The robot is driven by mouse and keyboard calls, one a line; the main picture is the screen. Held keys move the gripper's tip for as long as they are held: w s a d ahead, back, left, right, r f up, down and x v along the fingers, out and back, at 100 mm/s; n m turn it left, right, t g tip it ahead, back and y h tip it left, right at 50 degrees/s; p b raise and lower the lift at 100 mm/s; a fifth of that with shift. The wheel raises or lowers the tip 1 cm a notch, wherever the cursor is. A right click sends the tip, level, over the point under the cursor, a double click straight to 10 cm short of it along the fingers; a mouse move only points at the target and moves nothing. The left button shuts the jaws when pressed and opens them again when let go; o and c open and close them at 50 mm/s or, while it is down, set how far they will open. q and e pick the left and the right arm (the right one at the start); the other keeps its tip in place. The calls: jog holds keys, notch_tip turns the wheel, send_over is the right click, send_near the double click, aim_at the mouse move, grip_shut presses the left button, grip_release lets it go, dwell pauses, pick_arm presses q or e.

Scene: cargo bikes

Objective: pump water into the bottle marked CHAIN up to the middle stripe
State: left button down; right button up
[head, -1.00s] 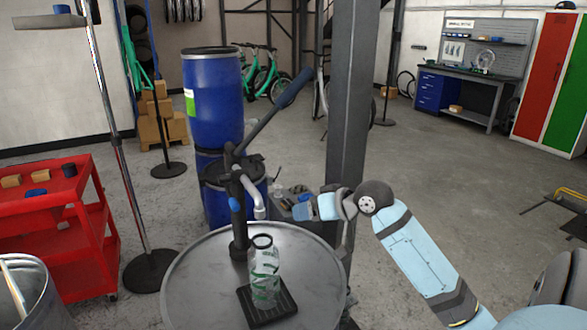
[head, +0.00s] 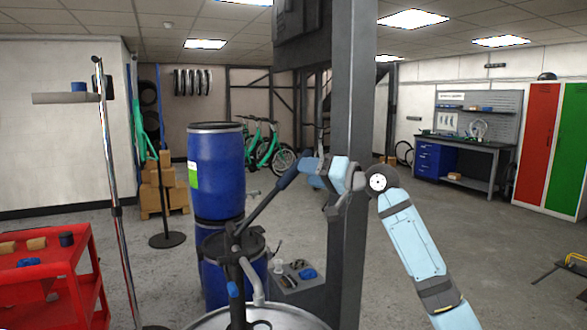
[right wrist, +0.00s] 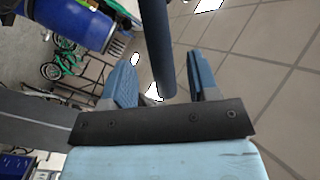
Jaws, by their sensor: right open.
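The pump (head: 236,265) stands on the steel drum, its dark lever (head: 268,208) rising up and right to a blue grip. My right gripper (head: 313,172) is at the upper end of that lever. In the right wrist view, its two blue fingers (right wrist: 163,70) are open, with the dark blue lever grip (right wrist: 157,40) showing between them. I cannot tell whether they touch it. The pale spout (head: 252,282) points down. My left gripper is not in view.
A grey post (head: 350,110) stands close by my right gripper. Blue barrels (head: 216,175) stand behind the pump. A grey box with small items (head: 297,284) is beside the drum (head: 205,320). A red cart (head: 45,290) and a thin stand (head: 115,200) are at left.

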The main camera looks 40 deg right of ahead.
aim_at(294, 171)
jog(key=x, duration=0.5)
grip_shut()
